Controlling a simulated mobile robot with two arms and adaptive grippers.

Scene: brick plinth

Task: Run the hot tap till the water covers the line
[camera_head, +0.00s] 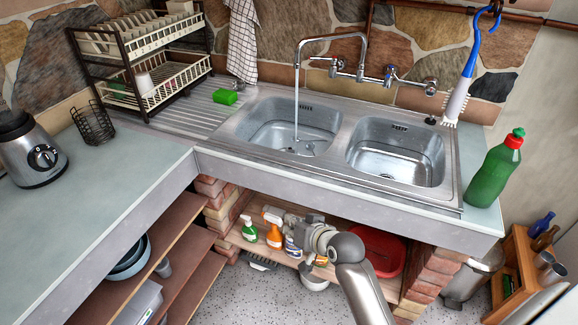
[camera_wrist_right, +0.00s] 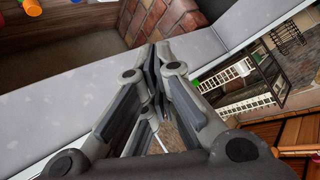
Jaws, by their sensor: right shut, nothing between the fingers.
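The wall tap (camera_head: 345,68) has a tall curved spout (camera_head: 330,38) over the left basin (camera_head: 260,128). A thin stream of water (camera_head: 296,95) falls from the spout into that basin, with ripples on the bottom. I cannot make out a fill line or the exact water level. A handle with a blue mark (camera_head: 390,74) shows right of the spout; no red mark is readable. My right gripper (camera_head: 302,232) is below the counter's front edge, far from the tap. In the right wrist view its fingers (camera_wrist_right: 160,68) are shut and empty. My left gripper is not in view.
The right basin (camera_head: 395,155) looks empty. A green sponge (camera_head: 225,97) and dish rack (camera_head: 145,70) stand left, a green bottle (camera_head: 495,170) and hanging brush (camera_head: 460,95) right. The counter edge (camera_head: 330,185) overhangs shelf bottles and a red basin (camera_head: 380,248).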

